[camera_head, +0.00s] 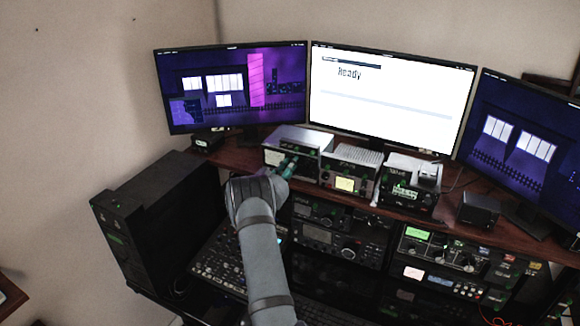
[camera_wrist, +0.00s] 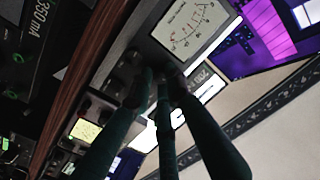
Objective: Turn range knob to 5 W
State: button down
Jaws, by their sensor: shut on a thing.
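The tuner, a silver-topped box (camera_head: 300,138), stands on the desk shelf below the gap between the left and middle monitors. My gripper (camera_head: 289,166) reaches its front panel from below. In the wrist view, the panel shows a white analog meter (camera_wrist: 190,27) with dark knobs, one of them (camera_wrist: 132,56) beside my fingers. My gripper's dark fingers (camera_wrist: 160,80) are close together at the panel, shut on a knob. The fingers hide that knob, so its pointer, its label and the 5 W mark cannot be read.
Other radio units stand close to the right, including one with a yellow display (camera_head: 345,184) and one with a white label (camera_head: 405,192). Monitors (camera_head: 392,98) rise behind. More radios (camera_head: 330,240) fill the lower shelf, and a black tower (camera_head: 150,215) stands left.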

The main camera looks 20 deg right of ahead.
jog(key=shift+f, duration=0.2)
jog(key=n+b, duration=0.3)
jog(key=shift+b, duration=0.35)
jog(key=c, duration=2)
grip_release()
jog(key=shift+s, duration=0.1)
jog(key=shift+o, duration=0.3)
jog(key=shift+a+r, duration=0.1)
